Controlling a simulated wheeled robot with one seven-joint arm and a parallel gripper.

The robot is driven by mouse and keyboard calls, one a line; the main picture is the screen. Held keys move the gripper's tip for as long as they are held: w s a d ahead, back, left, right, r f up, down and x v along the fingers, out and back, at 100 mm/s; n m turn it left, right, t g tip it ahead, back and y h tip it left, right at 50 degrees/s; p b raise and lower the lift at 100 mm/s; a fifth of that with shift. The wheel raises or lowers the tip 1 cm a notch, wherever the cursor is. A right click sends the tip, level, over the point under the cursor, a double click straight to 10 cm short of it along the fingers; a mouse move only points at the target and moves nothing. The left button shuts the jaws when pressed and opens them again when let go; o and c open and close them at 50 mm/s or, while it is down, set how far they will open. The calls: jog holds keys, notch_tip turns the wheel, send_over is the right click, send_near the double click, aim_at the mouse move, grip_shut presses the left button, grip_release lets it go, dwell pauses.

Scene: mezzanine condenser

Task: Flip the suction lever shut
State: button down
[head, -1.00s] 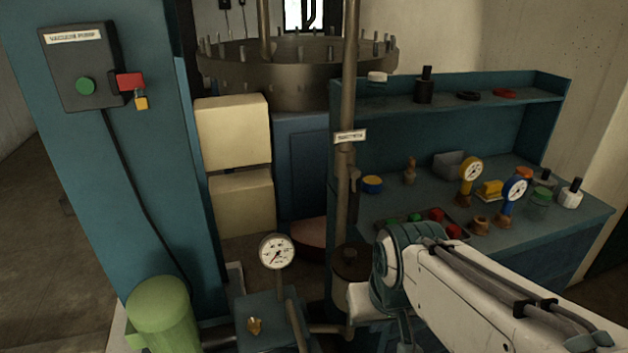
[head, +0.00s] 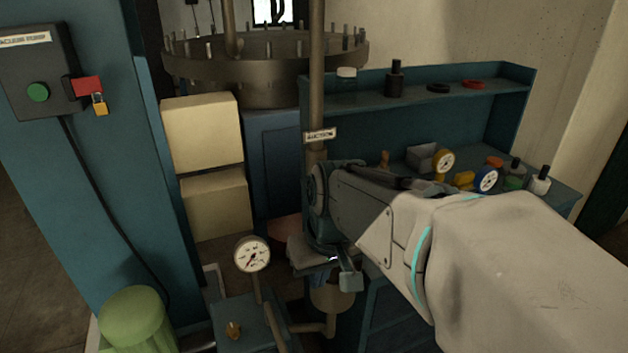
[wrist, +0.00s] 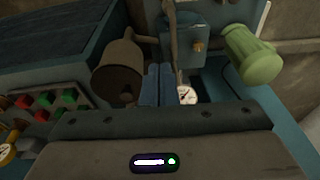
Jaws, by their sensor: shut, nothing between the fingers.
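The suction pipe (head: 316,90) rises upright in the head view, with a white label (head: 320,135) on it. The lever itself cannot be made out; my arm covers the pipe just below the label. My gripper (head: 349,281) is low in front of the pipe's lower part, above a brown cylindrical vessel (head: 332,296). In the wrist view my gripper (wrist: 158,70) shows its two blue-grey fingers together, with nothing between them. The vessel (wrist: 118,72) lies left of the fingers there, and a thin pipe runs up behind them. Contact with the pipe cannot be told.
A white dial gauge (head: 252,254) stands left of my gripper, above a blue box (head: 240,322). A green motor (head: 132,318) is at lower left. A blue bench (head: 555,192) with gauges and bottles stands at right. A blue column (head: 130,150) is at left.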

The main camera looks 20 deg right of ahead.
jog(key=w+d+r+n+y+p, duration=0.1)
jog(key=w+d+r+y, duration=0.15)
jog(key=w+d, duration=0.35)
jog(key=w+d+r+y+p, duration=0.1)
jog(key=w+d+r, duration=0.35)
jog(key=w, duration=0.35)
jog(key=w+d+n+y+p, duration=0.1)
jog(key=w+d, duration=0.2)
jog(key=d, duration=0.3)
jog(key=w+d+n+t+y, duration=0.1)
jog(key=w+d, duration=0.2)
jog(key=d, duration=0.4)
jog(key=shift+d+n+p, duration=0.15)
jog(key=shift+n+p, duration=0.25)
jog(key=shift+f+y, duration=0.2)
jog(key=shift+y, duration=0.05)
jog(key=w+a+f+p, duration=0.1)
jog(key=a+f+p, duration=0.2)
jog(key=a+f, duration=0.5)
jog(key=shift+w+a, duration=0.3)
jog(key=shift+a, duration=0.4)
